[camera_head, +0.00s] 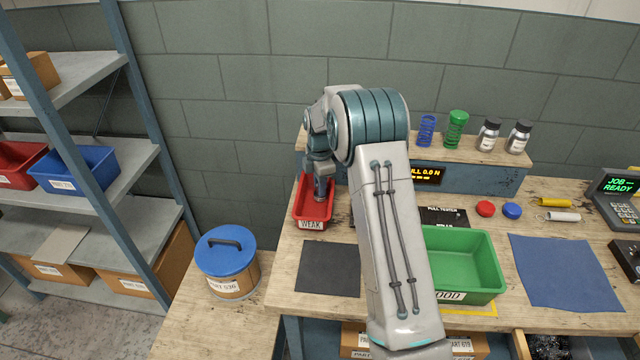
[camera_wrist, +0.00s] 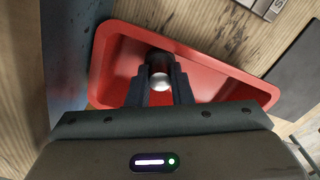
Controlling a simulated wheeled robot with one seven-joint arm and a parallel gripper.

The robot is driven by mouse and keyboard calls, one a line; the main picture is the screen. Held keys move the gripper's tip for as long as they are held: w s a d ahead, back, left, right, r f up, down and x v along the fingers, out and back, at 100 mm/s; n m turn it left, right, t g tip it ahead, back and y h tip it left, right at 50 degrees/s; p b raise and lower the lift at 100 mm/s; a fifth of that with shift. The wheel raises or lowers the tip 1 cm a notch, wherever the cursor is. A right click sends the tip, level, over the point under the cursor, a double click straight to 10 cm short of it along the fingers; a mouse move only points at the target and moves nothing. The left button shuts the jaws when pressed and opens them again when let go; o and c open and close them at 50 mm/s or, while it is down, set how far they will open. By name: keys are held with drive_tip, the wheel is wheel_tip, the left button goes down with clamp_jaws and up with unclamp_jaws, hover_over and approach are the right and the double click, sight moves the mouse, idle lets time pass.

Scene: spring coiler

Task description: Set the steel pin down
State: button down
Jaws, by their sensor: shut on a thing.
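My gripper (camera_wrist: 160,90) is shut on the steel pin (camera_wrist: 159,72), whose round silvery end shows between the two dark fingers in the wrist view. The gripper points down over the red bin (camera_wrist: 230,77) labelled WEAK. Whether the pin touches the bin floor cannot be told. In the head view the red bin (camera_head: 313,213) stands at the left of the bench, and my gripper (camera_head: 321,194) reaches into or just above it. The pin is hidden there.
A green bin (camera_head: 478,240) labelled GOOD stands right of my arm. A dark mat (camera_head: 328,268) lies in front of the red bin, and a blue mat (camera_head: 567,272) lies at right. Springs and bottles stand on the shelf behind. A blue-lidded tub (camera_head: 226,264) stands at left.

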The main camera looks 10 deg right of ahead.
drive_tip(key=shift+f, duration=0.25)
drive_tip(key=c, duration=1.3)
unclamp_jaws()
drive_tip(key=shift+r, duration=0.1)
wheel_tip(320, 180, up, 12)
drive_tip(key=b, duration=0.1)
drive_tip(key=s+r+m, duration=0.4)
drive_tip(key=s+r, duration=0.1)
drive_tip(key=s, duration=0.2)
drive_tip(key=s+m+t, duration=0.3)
drive_tip(key=s+m, duration=1.2)
drive_tip(key=s, duration=1.5)
drive_tip(key=shift+s+f+m, duration=0.15)
drive_tip(key=shift+f+m, duration=0.1)
drive_tip(key=shift+m, duration=0.15)
